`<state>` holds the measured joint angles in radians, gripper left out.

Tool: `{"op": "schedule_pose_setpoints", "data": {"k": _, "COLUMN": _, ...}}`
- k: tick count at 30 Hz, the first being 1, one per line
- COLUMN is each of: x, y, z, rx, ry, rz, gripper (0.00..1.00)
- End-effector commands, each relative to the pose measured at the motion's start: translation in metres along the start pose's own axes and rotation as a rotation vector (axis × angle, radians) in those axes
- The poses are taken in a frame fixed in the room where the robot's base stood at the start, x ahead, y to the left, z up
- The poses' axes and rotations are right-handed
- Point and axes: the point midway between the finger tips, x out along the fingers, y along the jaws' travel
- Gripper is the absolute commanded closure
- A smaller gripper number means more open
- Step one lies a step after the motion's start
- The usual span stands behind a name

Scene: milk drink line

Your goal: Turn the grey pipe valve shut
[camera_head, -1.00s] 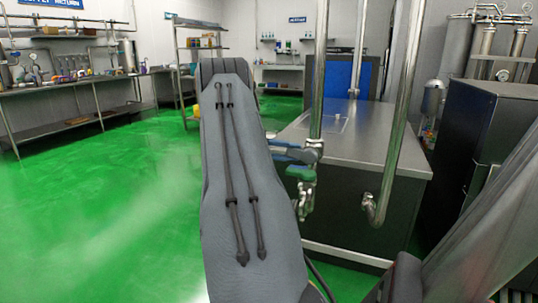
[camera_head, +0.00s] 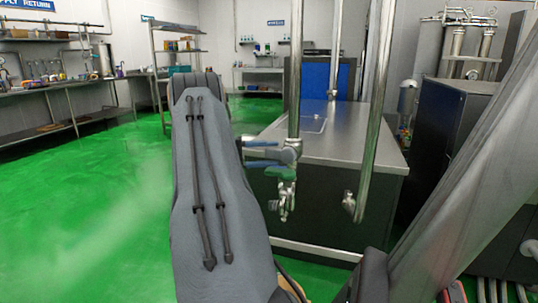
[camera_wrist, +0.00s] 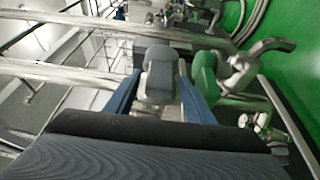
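The grey pipe valve's grey handle (camera_wrist: 160,72) lies between the two blue fingers of my gripper (camera_wrist: 160,88) in the wrist view. The fingers flank it on both sides, close to it; I cannot tell whether they press on it. In the head view my gripper (camera_head: 265,154) shows as two blue fingers, one above the other, at the upright pipe (camera_head: 295,85). The grey handle is mostly hidden there. A green valve handle (camera_head: 280,173) sits just below, on a metal valve body (camera_head: 286,200). It also shows right of my fingers in the wrist view (camera_wrist: 205,72).
A second upright pipe (camera_head: 376,100) stands to the right, with an elbow at its lower end. A steel-topped cabinet (camera_head: 345,142) stands behind both pipes. A dark cabinet (camera_head: 440,150) is at the right. Green floor (camera_head: 90,205) is clear on the left.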

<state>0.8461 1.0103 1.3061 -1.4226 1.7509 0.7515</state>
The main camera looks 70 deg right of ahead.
Motion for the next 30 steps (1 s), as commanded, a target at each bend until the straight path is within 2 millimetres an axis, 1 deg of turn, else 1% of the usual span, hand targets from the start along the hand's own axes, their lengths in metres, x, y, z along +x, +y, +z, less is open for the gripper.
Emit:
{"op": "schedule_pose_setpoints", "data": {"k": 6, "x": 0.0, "y": 0.0, "z": 0.001, "rx": 0.0, "ry": -0.002, "rz": 0.0, "gripper": 0.52}}
{"op": "schedule_pose_setpoints", "data": {"k": 9, "x": -0.004, "y": 0.0, "z": 0.001, "rx": 0.0, "ry": -0.001, "rz": -0.001, "gripper": 0.52}}
{"op": "schedule_pose_setpoints", "data": {"k": 13, "x": -0.02, "y": 0.0, "z": 0.0, "rx": 0.001, "ry": 0.0, "rz": 0.0, "gripper": 0.52}}
{"op": "schedule_pose_setpoints", "data": {"k": 21, "x": -0.063, "y": -0.001, "z": 0.0, "rx": 0.001, "ry": 0.001, "rz": -0.001, "gripper": 0.52}}
{"op": "schedule_pose_setpoints", "data": {"k": 25, "x": -0.075, "y": 0.0, "z": 0.0, "rx": 0.0, "ry": -0.001, "rz": 0.0, "gripper": 0.52}}
{"op": "schedule_pose_setpoints", "data": {"k": 30, "x": -0.079, "y": 0.0, "z": 0.0, "rx": 0.0, "ry": -0.001, "rz": -0.001, "gripper": 0.52}}
